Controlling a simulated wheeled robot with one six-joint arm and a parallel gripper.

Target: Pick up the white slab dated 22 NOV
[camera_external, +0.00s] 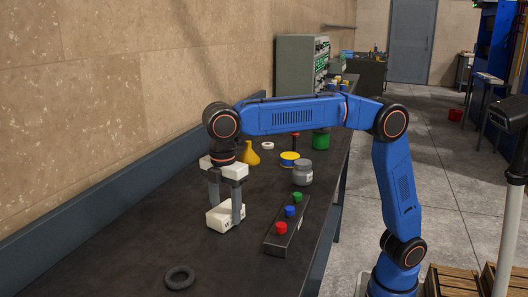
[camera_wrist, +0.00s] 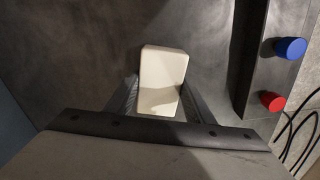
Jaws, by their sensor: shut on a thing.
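The white slab (camera_external: 224,217) is at the dark bench top in the external view, between the two fingers of my gripper (camera_external: 226,211). Some dark marking shows on its near side, too small to read as a date. In the wrist view the slab (camera_wrist: 163,72) is a pale rounded block. My gripper (camera_wrist: 157,98) has a finger on each side of it and is shut on it. I cannot tell whether the slab rests on the bench or is slightly raised.
A button box (camera_external: 287,227) with red, blue and green buttons stands right of the slab. A black ring (camera_external: 179,277) lies in front. A grey jar (camera_external: 302,173), a yellow funnel (camera_external: 250,154) and a yellow-blue roll (camera_external: 289,159) stand behind. The wall runs along the left.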

